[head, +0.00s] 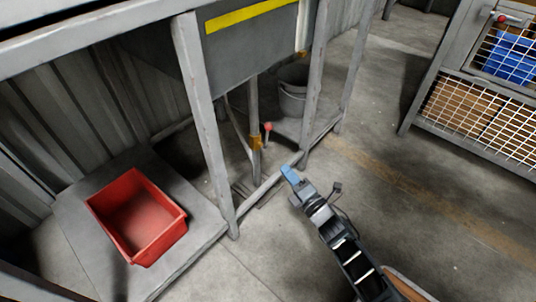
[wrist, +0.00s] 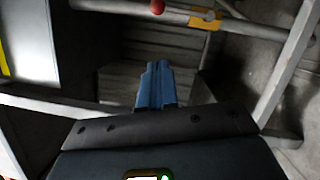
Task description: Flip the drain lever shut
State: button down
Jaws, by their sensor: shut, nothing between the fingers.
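The drain lever (head: 267,128) has a red knob and stands beside a yellow-orange fitting (head: 256,142) on the vertical drain pipe (head: 253,110) under the grey machine. In the wrist view, the red knob (wrist: 157,6) is at the top edge, and the yellow fitting (wrist: 205,22) is to its right on the pipe. My gripper (head: 287,171) has blue fingers, shut and empty. It is outside the frame's lower rail, to the right of and below the lever in the head view. The fingers (wrist: 154,68) point towards the pipe area and appear apart from the lever.
Grey frame legs (head: 204,120) and a low rail (head: 272,183) stand around the pipe. A red bin (head: 137,215) sits on a low platform at left. A grey bucket (head: 292,98) is behind the pipe. A mesh cage (head: 480,100) stands at right. Open floor lies between.

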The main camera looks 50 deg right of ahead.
jog(key=shift+w+d+f+n, duration=0.25)
jog(key=shift+w+f+n, duration=0.05)
jog(key=d+r+b+x, duration=0.1)
jog(key=d+b+x, duration=0.1)
jog(key=x, duration=1)
jog(key=shift+d+b, duration=0.35)
jog(key=shift+b, duration=0.15)
jog(key=shift+r, duration=0.1)
